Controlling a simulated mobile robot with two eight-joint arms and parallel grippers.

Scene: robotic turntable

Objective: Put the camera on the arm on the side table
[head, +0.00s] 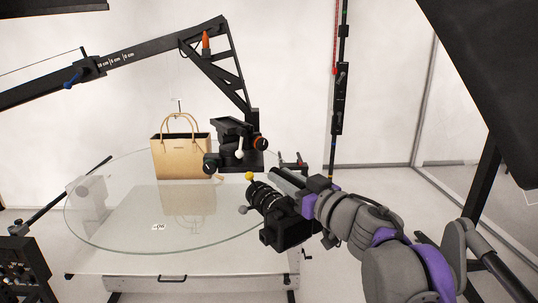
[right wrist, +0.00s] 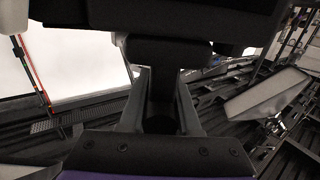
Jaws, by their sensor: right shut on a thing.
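The black camera (head: 280,222) with its ribbed lens is in the head view, right of centre, in front of the right rim of the glass turntable. My right gripper (head: 312,203) is shut on it and holds it up, lens toward the upper left. In the right wrist view the gripper's fingers (right wrist: 160,100) close on a dark part of the camera (right wrist: 165,52), which fills the upper middle. The black crane arm (head: 150,50) comes in from the left; its empty-looking mount head (head: 235,145) hangs just above and left of the camera. I cannot make out the side table for certain.
A tan handbag (head: 181,157) stands on the round glass turntable (head: 110,225). A dark vertical pole (head: 340,100) stands behind the camera. A black stand with knobs (head: 20,262) is at lower left, and a large dark panel (head: 490,80) is at upper right.

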